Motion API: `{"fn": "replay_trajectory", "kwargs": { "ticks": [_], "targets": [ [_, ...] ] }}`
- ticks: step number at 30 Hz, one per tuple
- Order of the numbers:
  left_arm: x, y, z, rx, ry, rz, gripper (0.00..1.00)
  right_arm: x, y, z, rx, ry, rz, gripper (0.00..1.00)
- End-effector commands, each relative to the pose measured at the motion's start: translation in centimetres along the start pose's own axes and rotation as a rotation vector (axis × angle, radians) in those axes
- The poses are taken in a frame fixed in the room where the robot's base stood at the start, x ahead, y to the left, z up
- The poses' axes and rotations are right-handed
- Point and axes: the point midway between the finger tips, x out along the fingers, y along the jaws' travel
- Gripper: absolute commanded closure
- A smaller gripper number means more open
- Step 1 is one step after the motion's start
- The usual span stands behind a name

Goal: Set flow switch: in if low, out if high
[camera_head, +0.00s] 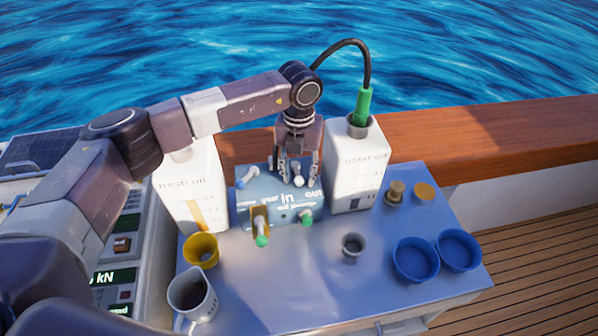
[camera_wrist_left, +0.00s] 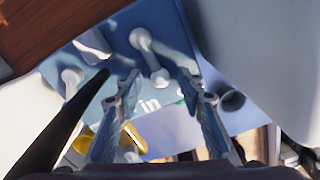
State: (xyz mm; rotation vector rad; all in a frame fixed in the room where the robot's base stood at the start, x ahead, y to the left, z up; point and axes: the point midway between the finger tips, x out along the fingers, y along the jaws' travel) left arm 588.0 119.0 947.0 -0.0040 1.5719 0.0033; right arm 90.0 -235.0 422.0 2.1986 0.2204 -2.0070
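The blue switch box (camera_head: 247,212) stands between two white oil containers, with "in" and "out" lettered on its face. My left gripper (camera_head: 299,180) hangs pointing down over the box's top. Its fingers are apart, and a pale lever (camera_head: 299,181) shows between them. In the left wrist view the open gripper (camera_wrist_left: 157,92) has its fingers on either side of the lever (camera_wrist_left: 150,55); I cannot tell whether they touch it. Another pale lever (camera_head: 247,176) is at the box's left. Two green-tipped levers (camera_head: 262,240) stick out in front. My right gripper is not in view.
The fresh oil container (camera_head: 185,180) has a yellow level strip; the used oil container (camera_head: 350,165) has a dark one and a green nozzle (camera_head: 363,105) on top. A yellow cup (camera_head: 201,250), metal jug (camera_head: 193,297) and blue bowls (camera_head: 415,260) stand nearby. The front table middle is mostly clear.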

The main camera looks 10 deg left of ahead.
Motion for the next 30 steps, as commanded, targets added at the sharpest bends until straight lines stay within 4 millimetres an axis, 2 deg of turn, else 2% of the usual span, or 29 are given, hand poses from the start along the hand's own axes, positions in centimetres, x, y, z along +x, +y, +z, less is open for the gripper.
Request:
{"fn": "replay_trajectory", "kwargs": {
  "ticks": [10,20,30],
  "targets": [
    [0.53,-0.01,0.00,0.001,0.000,0.000,0.65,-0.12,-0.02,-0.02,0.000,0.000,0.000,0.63],
    [0.49,-0.01,0.00,0.001,0.000,0.000,1.00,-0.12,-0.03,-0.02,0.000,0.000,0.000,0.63],
    [0.59,-0.26,0.11,-0.041,0.000,0.000,1.00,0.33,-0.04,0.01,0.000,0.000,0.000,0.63]
  ]
}}
